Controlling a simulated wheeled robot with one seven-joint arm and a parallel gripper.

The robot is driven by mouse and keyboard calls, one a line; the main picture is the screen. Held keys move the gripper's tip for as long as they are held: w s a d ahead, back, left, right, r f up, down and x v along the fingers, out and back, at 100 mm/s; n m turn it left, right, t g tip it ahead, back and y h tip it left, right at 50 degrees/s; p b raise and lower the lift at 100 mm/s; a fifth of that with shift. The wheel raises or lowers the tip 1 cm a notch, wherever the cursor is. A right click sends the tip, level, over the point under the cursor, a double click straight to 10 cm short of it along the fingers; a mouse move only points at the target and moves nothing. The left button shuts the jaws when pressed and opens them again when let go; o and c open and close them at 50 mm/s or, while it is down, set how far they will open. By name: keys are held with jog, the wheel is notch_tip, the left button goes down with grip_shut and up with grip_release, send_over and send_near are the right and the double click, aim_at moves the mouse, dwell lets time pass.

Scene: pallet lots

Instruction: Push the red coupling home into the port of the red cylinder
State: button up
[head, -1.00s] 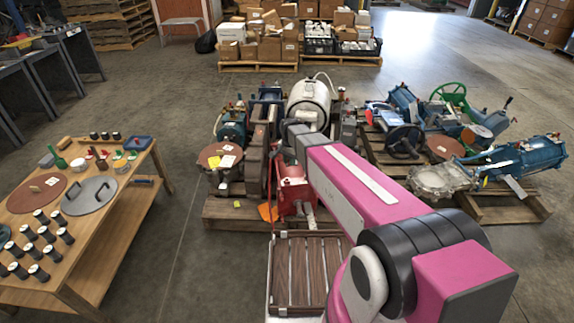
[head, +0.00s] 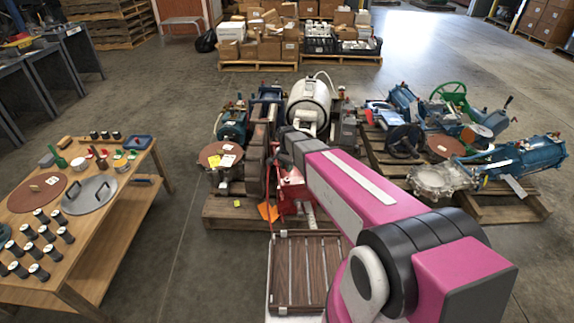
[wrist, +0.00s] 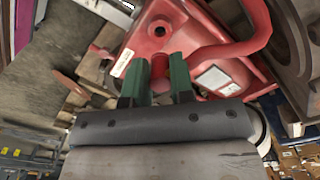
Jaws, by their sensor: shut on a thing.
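My gripper (wrist: 156,82) has two green fingers, shut on the red coupling (wrist: 159,67) at the end of a thick red hose (wrist: 225,52). The red cylinder (wrist: 205,30) is the red body behind the fingers, with white labels on it. A round raised port with a dark hole (wrist: 158,28) shows on it, above the coupling in the wrist view. The coupling looks apart from that port; the depth between them is hard to tell. In the head view the red cylinder (head: 292,190) stands at the pallet's front edge, partly behind my arm. The fingers are hidden there.
A slatted brown platform (head: 305,275) lies in front. A wooden table (head: 120,240) stands left, with open floor between. Another loaded pallet (head: 490,205) stands right.

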jog(key=shift+f, duration=2)
jog(key=shift+s+a, duration=0.1)
jog(key=shift+s, duration=0.05)
jog(key=shift+f, duration=0.6)
dwell(0.6)
jog(key=o, duration=0.9)
jog(key=shift+o, duration=0.2)
notch_tip(320, 180, up, 11)
jog(key=shift+f, duration=0.1)
